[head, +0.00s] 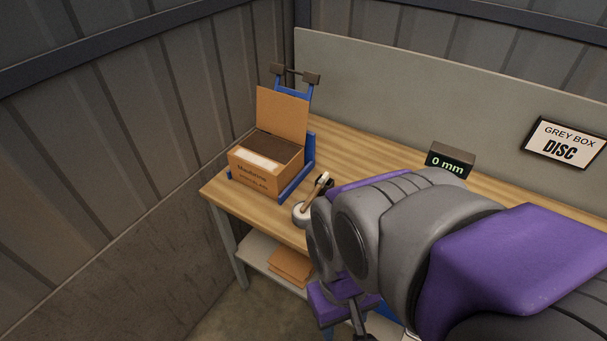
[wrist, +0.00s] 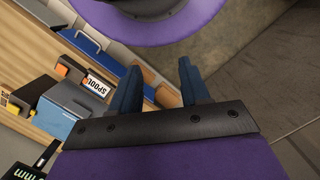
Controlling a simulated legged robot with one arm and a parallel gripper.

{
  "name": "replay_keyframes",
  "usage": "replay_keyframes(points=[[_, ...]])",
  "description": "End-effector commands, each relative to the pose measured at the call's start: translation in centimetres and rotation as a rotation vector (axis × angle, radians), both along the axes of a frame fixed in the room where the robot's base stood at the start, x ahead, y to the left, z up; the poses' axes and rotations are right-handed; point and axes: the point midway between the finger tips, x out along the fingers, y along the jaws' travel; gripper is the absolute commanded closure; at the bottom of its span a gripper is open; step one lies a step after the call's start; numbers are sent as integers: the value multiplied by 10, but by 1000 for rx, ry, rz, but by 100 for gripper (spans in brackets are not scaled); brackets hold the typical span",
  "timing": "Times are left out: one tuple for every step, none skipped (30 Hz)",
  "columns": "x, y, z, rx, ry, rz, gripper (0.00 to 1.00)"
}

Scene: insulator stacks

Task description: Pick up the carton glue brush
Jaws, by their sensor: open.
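The glue brush (head: 318,188) has a pale wooden handle and leans up at a slant from a small whitish pot (head: 301,213) on the bench, just right of an open cardboard carton (head: 266,165). My arm hides part of the area around the pot. My gripper (wrist: 157,66) is open in the wrist view, with two dark blue fingers apart and nothing between them. In the head view it hangs low, in front of the bench and below the brush. The brush does not show in the wrist view.
The carton stands in a blue frame (head: 300,178) on the wooden bench (head: 345,150). A "0 mm" display (head: 450,160) and a "GREY BOX DISC" sign (head: 564,143) are to the right. A lower shelf (head: 255,256) holds flat cardboard (head: 292,266).

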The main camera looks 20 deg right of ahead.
Motion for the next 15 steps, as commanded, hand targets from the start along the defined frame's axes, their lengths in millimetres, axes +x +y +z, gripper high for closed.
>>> replay_keyframes(points=[[0, 0, 0, 0, 0, 0, 54], [0, 0, 0, 0, 0, 0, 54], [0, 0, 0, 0, 0, 0, 53], [1, 0, 0, 1, -1, 0, 53], [2, 1, 0, 4, -3, 0, 53], [6, 4, -1, 12, -9, 1, 53], [11, 8, -2, 22, -17, 2, 53], [17, 12, -3, 34, -28, 2, 53], [29, 20, -5, 56, -53, 0, 53], [40, 26, -7, 75, -73, -2, 53], [52, 34, -8, 96, -96, -5, 53], [70, 46, -11, 127, -130, -13, 53], [85, 55, -13, 151, -160, -23, 53], [100, 65, -15, 175, -189, -35, 53], [121, 77, -18, 205, -230, -54, 53]])
